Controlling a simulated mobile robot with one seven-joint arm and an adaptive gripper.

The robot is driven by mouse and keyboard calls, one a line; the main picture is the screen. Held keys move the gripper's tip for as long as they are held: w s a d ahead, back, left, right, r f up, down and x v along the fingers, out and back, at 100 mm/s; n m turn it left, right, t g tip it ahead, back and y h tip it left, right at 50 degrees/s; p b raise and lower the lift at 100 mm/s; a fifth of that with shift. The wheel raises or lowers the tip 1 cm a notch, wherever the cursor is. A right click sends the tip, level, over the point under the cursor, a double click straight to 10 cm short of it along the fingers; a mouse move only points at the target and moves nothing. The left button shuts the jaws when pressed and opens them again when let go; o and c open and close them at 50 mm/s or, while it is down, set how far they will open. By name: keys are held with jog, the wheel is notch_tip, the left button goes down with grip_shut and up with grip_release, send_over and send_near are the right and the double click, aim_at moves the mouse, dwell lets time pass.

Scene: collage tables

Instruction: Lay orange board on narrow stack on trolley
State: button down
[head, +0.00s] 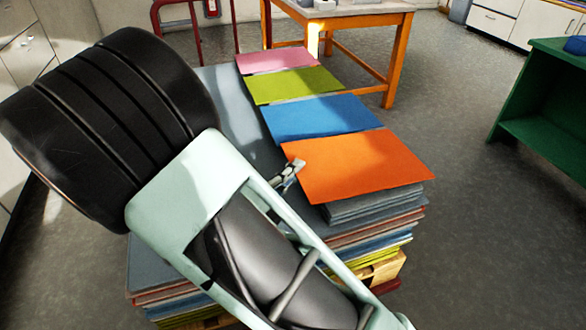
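The orange board (358,166) is over the near right end of the large stack of boards, above a narrower pile of grey boards (380,206). Its near edge juts past that pile's visible corner, and I cannot tell whether it rests fully on it. My gripper (299,165) is at the orange board's left edge, seeming to touch or overlap it. Its fingers are small and partly hidden by my arm, so I cannot tell whether they are closed on the board. The narrow pile's left part is hidden under the board.
Blue (318,117), green (293,85) and pink (277,60) boards lie in a row beyond the orange one. A red tubular frame (238,28) rises at the far end. An orange table (398,50) stands behind and a green shelf (545,105) at right. Grey floor lies between.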

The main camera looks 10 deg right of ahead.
jog(key=c, duration=1.3)
grip_release()
jog(key=shift+f, duration=0.1)
jog(key=shift+f, duration=1.5)
jog(key=shift+c, duration=0.5)
jog(key=shift+c, duration=0.2)
jog(key=a+p, duration=0.1)
jog(key=a, duration=0.1)
jog(key=s+a+p, duration=0.1)
jog(key=a, duration=0.2)
jog(key=a+p, duration=0.1)
jog(key=a, duration=0.1)
jog(key=shift+s+a, duration=0.25)
jog(key=shift+a, duration=0.15)
jog(key=shift+s+a+f, duration=0.1)
jog(key=shift+s+a, duration=0.05)
jog(key=shift+a, duration=0.5)
jog(key=shift+c, duration=0.3)
